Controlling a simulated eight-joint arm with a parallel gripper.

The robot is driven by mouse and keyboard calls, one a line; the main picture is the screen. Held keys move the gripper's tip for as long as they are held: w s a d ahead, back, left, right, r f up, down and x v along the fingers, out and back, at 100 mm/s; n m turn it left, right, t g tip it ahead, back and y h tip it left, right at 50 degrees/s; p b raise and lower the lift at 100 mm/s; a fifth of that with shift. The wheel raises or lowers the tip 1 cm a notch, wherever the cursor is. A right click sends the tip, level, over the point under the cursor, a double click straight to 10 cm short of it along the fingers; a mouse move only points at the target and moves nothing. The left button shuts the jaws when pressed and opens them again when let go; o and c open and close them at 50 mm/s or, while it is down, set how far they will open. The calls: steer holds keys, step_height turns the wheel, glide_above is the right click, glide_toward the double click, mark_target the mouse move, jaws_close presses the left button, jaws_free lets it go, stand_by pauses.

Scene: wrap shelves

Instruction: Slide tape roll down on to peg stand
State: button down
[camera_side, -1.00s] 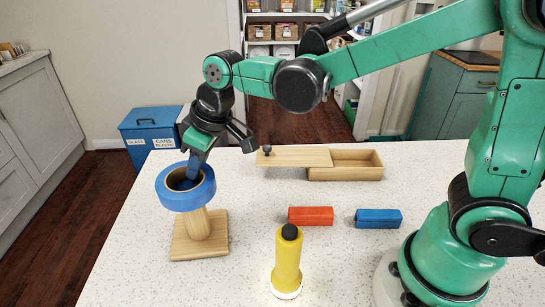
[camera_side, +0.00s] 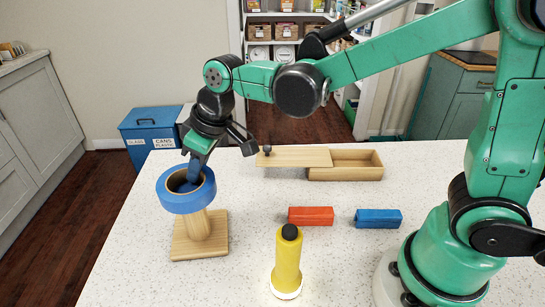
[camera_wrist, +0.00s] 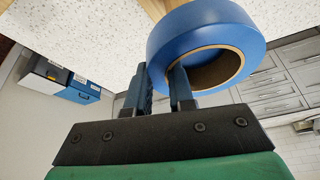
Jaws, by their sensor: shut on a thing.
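The blue tape roll (camera_side: 186,204) with its brown core is at the top of the wooden peg stand (camera_side: 200,240), well above the square base. It looks tilted toward the side camera. From the side, the roll hides the peg's top, so I cannot tell whether the peg is inside the hole. My gripper (camera_side: 194,174) comes down from above and behind and is shut on the roll's far wall. In the wrist view, my gripper (camera_wrist: 162,88) has one finger inside the core and one outside the blue roll (camera_wrist: 205,25).
A wooden box (camera_side: 345,174) with its lid (camera_side: 293,157) slid left stands behind. A red block (camera_side: 310,216), a blue block (camera_side: 378,218) and a yellow flashlight (camera_side: 287,263) stand to the right. The table's left edge is close to the stand.

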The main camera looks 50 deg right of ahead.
steer(key=shift+f, duration=0.85)
steer(key=c, duration=0.7)
jaws_free()
steer(key=shift+r, duration=0.1)
steer(key=shift+v, duration=2.75)
steer(key=s+d+m+t, duration=0.1)
steer(key=s+d+m, duration=0.1)
steer(key=d, duration=0.1)
steer(key=s+d+m+t+h, duration=0.1)
steer(key=s+d, duration=0.2)
steer(key=d, duration=0.1)
steer(key=s+d+f+m+t+h, duration=0.1)
steer(key=s+d+m, duration=0.1)
steer(key=s+d, duration=0.1)
steer(key=shift+s+d+f+m, duration=0.1)
steer(key=shift+s+d+m, duration=0.05)
steer(key=shift+d+m, duration=0.15)
